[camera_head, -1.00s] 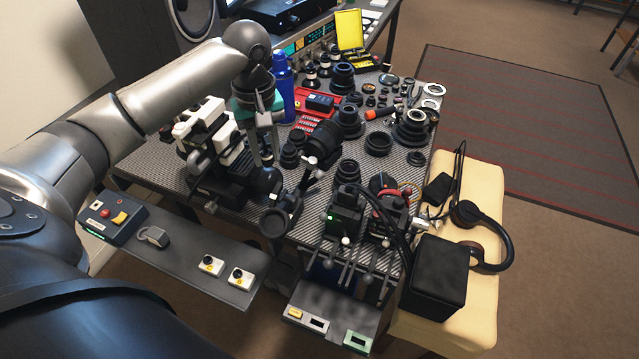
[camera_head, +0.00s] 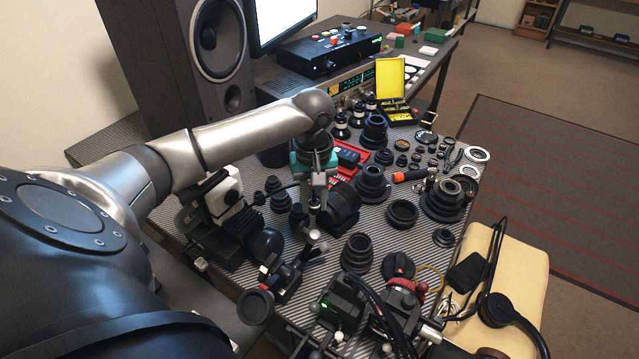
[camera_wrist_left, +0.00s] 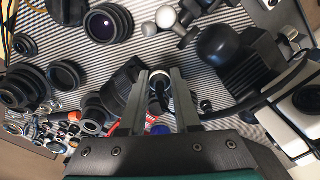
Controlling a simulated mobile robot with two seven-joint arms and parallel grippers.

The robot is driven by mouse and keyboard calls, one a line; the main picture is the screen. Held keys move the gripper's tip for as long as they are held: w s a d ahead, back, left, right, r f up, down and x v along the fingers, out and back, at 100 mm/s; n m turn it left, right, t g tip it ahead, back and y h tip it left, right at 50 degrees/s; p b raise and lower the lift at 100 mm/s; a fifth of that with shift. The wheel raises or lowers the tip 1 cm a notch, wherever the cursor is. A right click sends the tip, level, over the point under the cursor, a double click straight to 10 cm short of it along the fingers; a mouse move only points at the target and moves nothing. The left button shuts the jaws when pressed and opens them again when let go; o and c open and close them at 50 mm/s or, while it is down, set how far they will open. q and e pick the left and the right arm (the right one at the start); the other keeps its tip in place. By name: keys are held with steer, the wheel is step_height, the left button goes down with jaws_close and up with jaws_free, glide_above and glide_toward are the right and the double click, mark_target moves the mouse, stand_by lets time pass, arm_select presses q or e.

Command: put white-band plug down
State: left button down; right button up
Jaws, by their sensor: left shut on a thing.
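Whether the plug touches the worktop cannot be told. In the head view the fingers mostly hide it. Several similar black plugs with white bands (camera_head: 342,126) stand near the yellow case at the back. My right gripper is not in view.
The striped worktop (camera_head: 372,228) is crowded. A black lens ring (camera_head: 402,213), a stepped lens (camera_head: 357,252) and stacked rings (camera_head: 443,198) stand right of the gripper. A ball-headed stand (camera_head: 262,245) is at left. The open yellow case (camera_head: 389,80) is behind. Small bare patches lie between the parts.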

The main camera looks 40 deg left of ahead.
arm_select(q)
step_height(320, 180, down, 9)
steer(key=shift+r+b, duration=0.15)
steer(key=shift+b, duration=1)
steer(key=shift+f, duration=0.85)
step_height(320, 180, down, 4)
steer(key=shift+r+b, duration=0.1)
steer(key=shift+b, duration=0.85)
steer(key=shift+r, duration=0.1)
steer(key=c, duration=0.6)
jaws_free()
